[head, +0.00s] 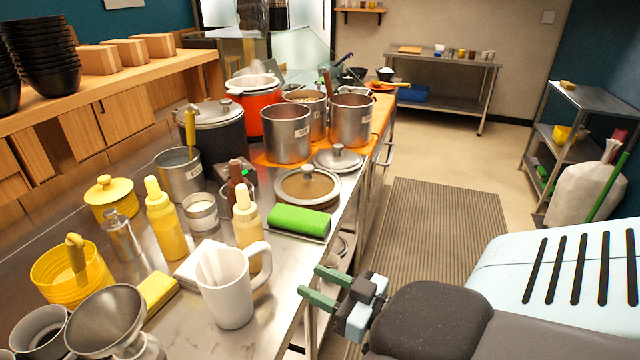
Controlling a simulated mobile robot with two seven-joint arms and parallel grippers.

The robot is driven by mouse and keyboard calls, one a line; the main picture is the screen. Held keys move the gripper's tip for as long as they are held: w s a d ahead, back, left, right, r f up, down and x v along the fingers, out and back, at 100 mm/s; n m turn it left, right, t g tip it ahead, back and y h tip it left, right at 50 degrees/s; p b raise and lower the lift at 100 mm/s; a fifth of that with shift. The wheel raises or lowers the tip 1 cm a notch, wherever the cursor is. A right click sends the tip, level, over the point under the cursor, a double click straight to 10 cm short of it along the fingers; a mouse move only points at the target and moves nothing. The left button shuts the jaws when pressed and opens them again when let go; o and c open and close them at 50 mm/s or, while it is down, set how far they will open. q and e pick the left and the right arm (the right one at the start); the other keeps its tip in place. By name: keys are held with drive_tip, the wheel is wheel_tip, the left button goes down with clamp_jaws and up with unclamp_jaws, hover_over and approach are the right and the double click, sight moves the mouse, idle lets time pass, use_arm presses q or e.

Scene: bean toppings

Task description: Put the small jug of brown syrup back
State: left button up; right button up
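A white jug (228,290) with a handle on its right side stands upright near the counter's right edge. I cannot tell whether it holds brown syrup, as only pale inner wall shows. A small brown bottle (236,183) stands farther back among the pots. My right gripper (310,282) is to the right of the white jug, past the counter edge. Its two green fingers point left and are spread, with nothing between them. It is apart from the jug's handle. My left gripper is not in view.
Yellow squeeze bottles (165,222), a green sponge-like block (298,220) and a lidded pan (307,186) crowd the steel counter (190,322) behind the jug. A steel funnel (105,318) is front left. Floor with a ribbed mat (430,235) lies open to the right.

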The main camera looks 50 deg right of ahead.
drive_tip(key=s+a+f+g+h, duration=0.15)
drive_tip(key=s+f, duration=0.25)
drive_tip(key=f, duration=0.5)
drive_tip(key=s+a+f+g, duration=0.3)
drive_tip(key=s+f, duration=0.1)
drive_tip(key=f, duration=0.4)
drive_tip(key=s+a+f+g, duration=0.3)
drive_tip(key=s+a+f, duration=0.1)
drive_tip(key=s+f, duration=0.3)
drive_tip(key=s+a+f+g, duration=0.3)
drive_tip(key=s+f, duration=0.3)
drive_tip(key=s, duration=0.4)
drive_tip(key=shift+a+f, duration=0.35)
drive_tip(key=shift+a, duration=0.3)
drive_tip(key=shift+w, duration=0.2)
